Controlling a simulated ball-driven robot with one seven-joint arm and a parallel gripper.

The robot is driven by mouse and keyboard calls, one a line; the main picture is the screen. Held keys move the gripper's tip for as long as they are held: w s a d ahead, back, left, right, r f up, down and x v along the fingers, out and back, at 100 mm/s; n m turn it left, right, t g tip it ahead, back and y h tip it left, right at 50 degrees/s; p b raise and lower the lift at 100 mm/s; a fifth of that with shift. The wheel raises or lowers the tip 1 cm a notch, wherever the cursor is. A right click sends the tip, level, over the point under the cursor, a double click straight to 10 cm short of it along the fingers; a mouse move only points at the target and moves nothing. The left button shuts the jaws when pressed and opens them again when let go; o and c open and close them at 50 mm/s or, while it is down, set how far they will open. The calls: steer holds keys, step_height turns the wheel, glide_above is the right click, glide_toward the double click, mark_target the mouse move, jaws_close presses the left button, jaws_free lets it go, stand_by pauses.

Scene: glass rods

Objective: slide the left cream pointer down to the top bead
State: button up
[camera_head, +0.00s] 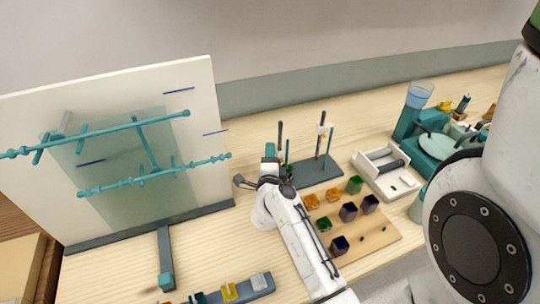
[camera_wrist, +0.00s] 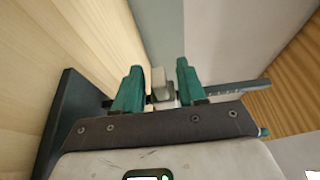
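My gripper (camera_wrist: 159,85) has two teal fingers, apart, one on each side of a small cream block (camera_wrist: 158,80), apparently the left cream pointer. A gap shows between the block and each finger. A dark rod with tick marks (camera_wrist: 238,87) runs behind the fingers, from the dark base on the left. In the head view my gripper (camera_head: 271,160) is at the left pair of rods (camera_head: 280,138), low near the rod base (camera_head: 318,174); the left pointer cannot be made out there. The top bead is not clear.
A board with coloured cubes (camera_head: 382,236) lies in front of the rod base. A white tray (camera_head: 400,180) stands to its right. A large white panel with teal rods (camera_head: 185,180) stands at left. Bare table shows behind the rods.

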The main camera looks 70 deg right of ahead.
steer(key=shift+a, duration=0.1)
steer(key=p+v, duration=0.1)
steer(key=v, duration=0.9)
steer(key=shift+s+a, duration=0.15)
steer(key=shift+a, duration=0.15)
